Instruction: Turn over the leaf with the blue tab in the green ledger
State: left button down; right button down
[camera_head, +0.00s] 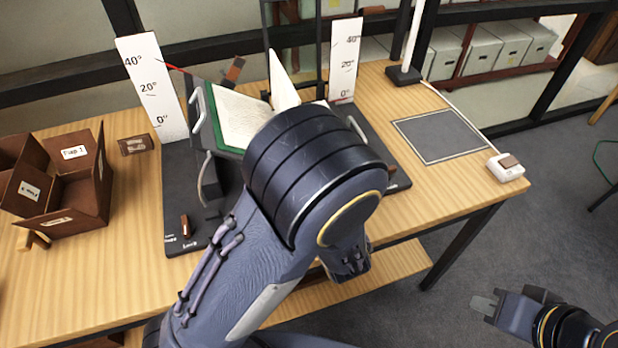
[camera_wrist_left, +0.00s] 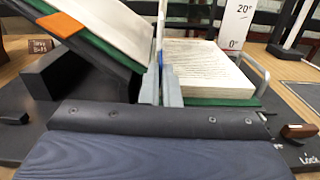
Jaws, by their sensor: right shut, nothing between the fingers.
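The green ledger (camera_head: 216,132) lies open on a dark cradle, its left half tilted up. It also shows in the left wrist view (camera_wrist_left: 222,102), with a printed page on the right. A pale leaf (camera_head: 283,82) stands nearly upright between the halves. My left gripper is hidden behind its arm in the head view; in the left wrist view, its pale fingers (camera_wrist_left: 163,85) are close together around the leaf's lower edge. I cannot tell whether they grip it. My right gripper (camera_head: 484,304) is shut and empty, away from the table.
The dark cradle (camera_head: 178,205) carries two white angle scales (camera_head: 152,85). A brown divided box (camera_head: 88,190) stands at the left. A grey mat (camera_head: 440,135) and a small white device (camera_head: 506,168) lie at the right. My left arm covers much of the ledger.

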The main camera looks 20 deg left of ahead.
pick_arm(q)
jog(key=n+b, duration=0.3)
jog(key=n, duration=0.1)
jog(key=shift+s+a, duration=0.25)
jog(key=shift+a, duration=0.1)
jog(key=shift+s+a+r+n+b, duration=0.1)
jog(key=shift+n+b, duration=0.45)
jog(key=shift+n, duration=0.05)
jog(key=shift+s+a+r+n+b, duration=0.1)
jog(key=shift+n+b, duration=0.4)
jog(key=shift+n, duration=0.1)
jog(key=c, duration=1.6)
grip_release()
jog(key=shift+c, duration=0.2)
jog(key=v, duration=0.7)
jog(key=shift+s+d, duration=0.2)
jog(key=shift+s, duration=0.1)
